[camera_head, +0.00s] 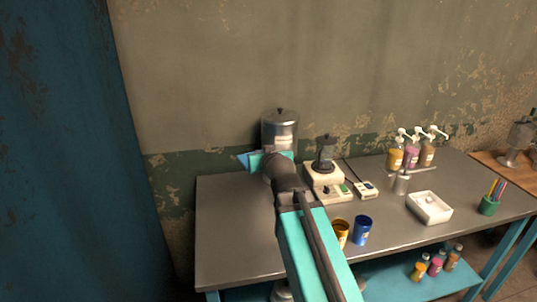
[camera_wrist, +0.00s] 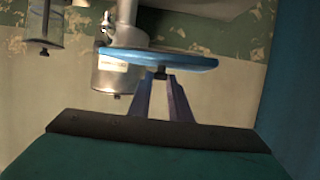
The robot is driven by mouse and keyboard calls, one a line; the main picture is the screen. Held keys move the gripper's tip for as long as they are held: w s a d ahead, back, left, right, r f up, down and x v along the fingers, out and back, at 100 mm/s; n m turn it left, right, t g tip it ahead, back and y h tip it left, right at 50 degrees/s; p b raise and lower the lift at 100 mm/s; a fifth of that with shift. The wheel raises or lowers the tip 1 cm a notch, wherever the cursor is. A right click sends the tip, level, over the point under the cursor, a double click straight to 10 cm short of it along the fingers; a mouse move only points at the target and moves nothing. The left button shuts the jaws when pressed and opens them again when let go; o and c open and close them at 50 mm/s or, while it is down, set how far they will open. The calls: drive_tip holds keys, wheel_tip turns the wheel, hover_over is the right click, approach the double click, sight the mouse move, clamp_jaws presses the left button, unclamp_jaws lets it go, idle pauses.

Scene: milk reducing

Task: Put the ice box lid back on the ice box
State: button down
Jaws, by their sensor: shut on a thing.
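My gripper (camera_wrist: 160,78) is shut on the dark knob of a round blue lid (camera_wrist: 170,60), seen almost edge-on in the wrist view. In the head view the gripper (camera_head: 262,160) is above the table's back left, in front of a steel canister, and only a light blue bit of the lid (camera_head: 243,160) shows beside it. I cannot tell for sure which container is the ice box. An open white box (camera_head: 429,207) with pale contents stands on the table's right part. My arm hides part of the table.
The steel canister (camera_head: 280,131) has its own knobbed lid and shows upside down in the wrist view (camera_wrist: 118,75). A blender (camera_head: 325,170), a scale (camera_head: 366,190), gold (camera_head: 341,231) and blue (camera_head: 362,230) cups, and pump bottles (camera_head: 411,152) stand rightward. The table's left (camera_head: 228,225) is clear.

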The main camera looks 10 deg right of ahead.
drive_tip(key=shift+a+f+b, duration=0.1)
drive_tip(key=shift+f+b, duration=1.2)
drive_tip(key=shift+f, duration=0.55)
drive_tip(key=shift+s, duration=0.1)
